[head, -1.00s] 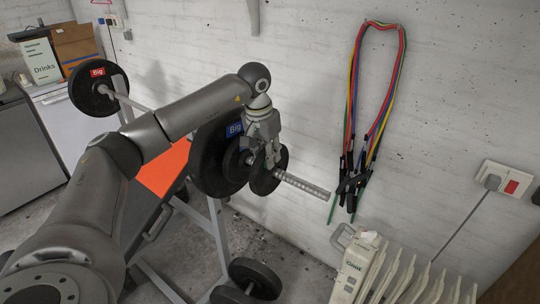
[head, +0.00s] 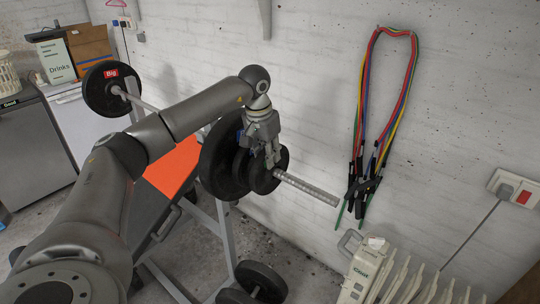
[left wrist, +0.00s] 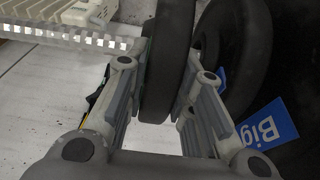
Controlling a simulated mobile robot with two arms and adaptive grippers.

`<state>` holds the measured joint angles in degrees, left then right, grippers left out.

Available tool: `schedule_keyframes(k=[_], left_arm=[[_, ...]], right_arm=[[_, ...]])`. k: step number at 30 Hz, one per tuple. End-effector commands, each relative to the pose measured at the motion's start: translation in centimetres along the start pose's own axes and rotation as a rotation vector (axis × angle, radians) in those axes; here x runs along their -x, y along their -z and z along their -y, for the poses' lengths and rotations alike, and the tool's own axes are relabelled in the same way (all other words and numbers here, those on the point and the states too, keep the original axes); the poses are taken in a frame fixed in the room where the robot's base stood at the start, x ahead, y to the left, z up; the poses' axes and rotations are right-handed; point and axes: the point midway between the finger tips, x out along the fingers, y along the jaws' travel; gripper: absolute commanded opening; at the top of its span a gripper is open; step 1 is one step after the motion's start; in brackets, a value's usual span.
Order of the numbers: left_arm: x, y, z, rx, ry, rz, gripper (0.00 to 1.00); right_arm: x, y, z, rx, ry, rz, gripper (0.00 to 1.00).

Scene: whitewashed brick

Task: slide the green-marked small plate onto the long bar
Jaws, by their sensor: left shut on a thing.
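The small black plate (head: 268,178) sits around the ribbed sleeve of the long bar (head: 308,189), which sticks out of its outer face to the right. A sliver of green shows at its edge in the left wrist view, where the plate (left wrist: 168,60) stands upright. My left gripper (head: 270,158) reaches down from above and is shut on the plate's rim, one finger on each face. In the left wrist view, the gripper (left wrist: 166,82) has the sleeve (left wrist: 65,37) to its left. My right gripper is out of view.
Inward on the same side are a mid-size black plate (head: 239,172) and a large plate (head: 214,160). A red-labelled plate (head: 105,88) is on the bar's far end. A white radiator (head: 368,270) stands below right; coloured bands (head: 383,110) hang on the wall.

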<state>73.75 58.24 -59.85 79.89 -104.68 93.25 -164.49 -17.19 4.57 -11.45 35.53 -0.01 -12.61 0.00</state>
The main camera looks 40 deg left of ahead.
Motion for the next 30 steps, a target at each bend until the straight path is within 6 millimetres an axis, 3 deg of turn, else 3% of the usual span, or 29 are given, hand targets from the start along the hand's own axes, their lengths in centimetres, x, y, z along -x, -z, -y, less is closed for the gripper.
schedule_keyframes(k=[15, 26, 27, 30], left_arm=[[0.3, 0.2, 1.7, 0.002, -0.001, -0.008, 0.0], [0.3, 0.2, 1.8, 0.001, -0.001, -0.008, 0.0], [0.3, 0.2, 1.8, 0.001, -0.001, -0.009, 0.27], [0.3, 0.1, 1.8, 0.001, -0.001, -0.007, 0.4]], right_arm=[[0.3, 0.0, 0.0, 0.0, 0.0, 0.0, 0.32], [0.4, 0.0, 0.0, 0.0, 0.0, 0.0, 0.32], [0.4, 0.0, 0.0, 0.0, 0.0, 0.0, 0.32], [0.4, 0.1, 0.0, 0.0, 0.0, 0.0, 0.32]])
